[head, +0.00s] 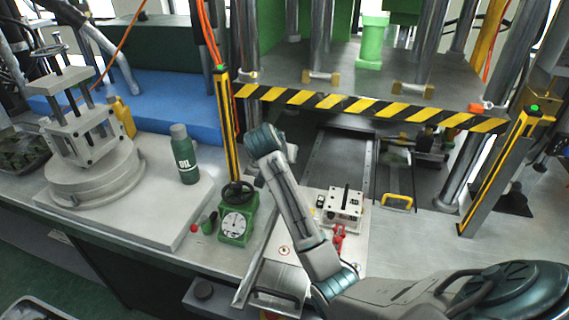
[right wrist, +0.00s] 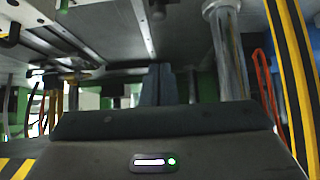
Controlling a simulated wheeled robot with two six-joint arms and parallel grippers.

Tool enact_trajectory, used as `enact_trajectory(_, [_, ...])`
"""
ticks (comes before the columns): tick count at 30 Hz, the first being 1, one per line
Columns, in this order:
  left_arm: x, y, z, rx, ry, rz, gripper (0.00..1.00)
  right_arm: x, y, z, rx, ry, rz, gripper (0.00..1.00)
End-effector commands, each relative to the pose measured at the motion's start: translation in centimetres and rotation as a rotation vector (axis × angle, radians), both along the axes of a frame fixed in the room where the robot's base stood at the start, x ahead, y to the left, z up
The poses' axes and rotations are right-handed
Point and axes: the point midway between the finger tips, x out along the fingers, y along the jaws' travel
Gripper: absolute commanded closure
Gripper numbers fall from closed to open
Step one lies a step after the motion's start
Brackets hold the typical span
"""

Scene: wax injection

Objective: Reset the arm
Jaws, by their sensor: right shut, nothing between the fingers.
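My right arm reaches in from the lower right of the head view, bends at an elbow near the bottom and rises to a wrist beside the press. The wrist stands above the bench, left of the press opening. In the right wrist view my right gripper (right wrist: 158,72) shows as two dark fingers side by side, shut with nothing between them. In the head view its fingers are hidden or cannot be made out. My left arm and gripper are not in view.
The press (head: 375,105) with a striped bar stands ahead. A white mould block (head: 345,203) lies behind my forearm. A green dial gauge (head: 237,222), a green oil bottle (head: 185,155) and a round-based clamp fixture (head: 85,175) stand left. A yellow-black post (head: 505,165) is at right.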

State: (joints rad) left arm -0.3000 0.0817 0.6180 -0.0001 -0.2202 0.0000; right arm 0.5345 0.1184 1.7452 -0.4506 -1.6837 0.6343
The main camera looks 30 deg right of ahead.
Motion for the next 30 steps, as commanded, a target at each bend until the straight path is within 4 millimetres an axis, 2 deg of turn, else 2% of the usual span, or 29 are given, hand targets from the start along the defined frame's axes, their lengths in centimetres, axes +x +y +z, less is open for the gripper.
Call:
enact_trajectory(6, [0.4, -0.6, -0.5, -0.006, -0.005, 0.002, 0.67, -0.8, 0.9, 1.2, 0.001, -0.001, 0.000, 1.00])
enact_trajectory(23, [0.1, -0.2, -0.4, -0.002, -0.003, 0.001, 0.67, -0.8, 1.0, 1.4, 0.000, 0.000, 0.000, 1.00])
enact_trajectory(26, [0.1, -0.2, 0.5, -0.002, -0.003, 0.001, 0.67, -0.8, 1.0, 2.4, 0.000, -0.001, 0.001, 1.00])
enact_trajectory(30, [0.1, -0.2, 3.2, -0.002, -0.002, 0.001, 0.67, -0.8, 1.0, 5.0, 0.000, -0.001, 0.001, 1.00])
